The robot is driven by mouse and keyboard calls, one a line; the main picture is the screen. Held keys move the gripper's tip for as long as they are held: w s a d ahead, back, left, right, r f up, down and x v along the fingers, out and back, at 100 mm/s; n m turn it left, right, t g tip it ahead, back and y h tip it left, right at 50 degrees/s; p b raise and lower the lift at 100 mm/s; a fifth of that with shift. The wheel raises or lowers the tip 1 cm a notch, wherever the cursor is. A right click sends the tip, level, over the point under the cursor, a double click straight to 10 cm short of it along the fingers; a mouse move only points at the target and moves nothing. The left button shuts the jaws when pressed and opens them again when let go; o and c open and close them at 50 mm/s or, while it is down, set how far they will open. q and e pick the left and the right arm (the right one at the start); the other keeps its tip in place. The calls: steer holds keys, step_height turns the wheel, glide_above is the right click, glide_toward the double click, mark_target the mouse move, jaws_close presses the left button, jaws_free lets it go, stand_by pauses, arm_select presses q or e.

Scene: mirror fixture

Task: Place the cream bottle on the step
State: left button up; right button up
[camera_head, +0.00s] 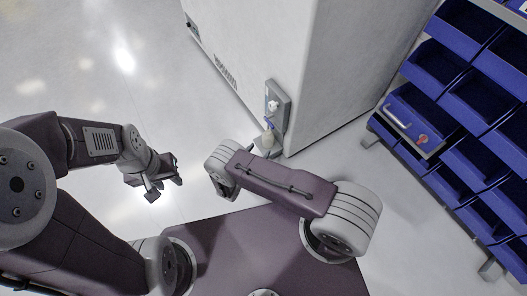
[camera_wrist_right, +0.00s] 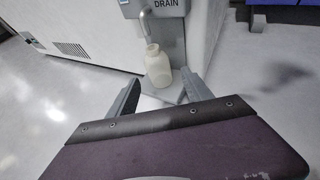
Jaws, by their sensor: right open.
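The cream bottle (camera_wrist_right: 158,68) is upright below a grey spout on a panel marked DRAIN in the right wrist view. It also shows small in the head view (camera_head: 267,140), partly hidden by my right gripper. My right gripper (camera_wrist_right: 158,92) is open, its fingers to either side of the bottle's lower part and nearer the camera. Contact with the bottle is not visible. A pale flat surface (camera_wrist_right: 160,102) shows below the bottle; I cannot tell whether it is the step. My left gripper (camera_head: 166,185) is open and empty over the floor.
A tall light-grey cabinet (camera_head: 245,40) stands behind the drain panel (camera_head: 279,104). A rack of blue bins (camera_head: 470,100) stands at the right, with a handled blue case (camera_head: 412,118) on it. The floor (camera_head: 90,90) at the left is clear.

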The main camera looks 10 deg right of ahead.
steer(key=s+d+r+m+g, duration=0.4)
steer(key=d+r+m+g, duration=0.1)
steer(key=r+m, duration=0.2)
steer(key=s+d+r+m+g, duration=0.3)
steer(key=d+r+m+g, duration=0.15)
steer(key=r+m, duration=0.2)
steer(key=s+a+r+m+y, duration=0.2)
steer(key=s+r+m+y, duration=0.6)
steer(key=r+m, duration=0.5)
steer(key=shift+s+a+m+y, duration=0.3)
steer(key=shift+s+m+y, duration=0.1)
steer(key=shift+s+m, duration=0.7)
steer(key=shift+s+r+t, duration=0.15)
steer(key=shift+t, duration=0.1)
step_height(320, 180, up, 45)
steer(key=p, duration=4.5)
steer(key=shift+r+p, duration=0.2)
steer(key=shift+p, duration=0.15)
steer(key=shift+n, duration=0.25)
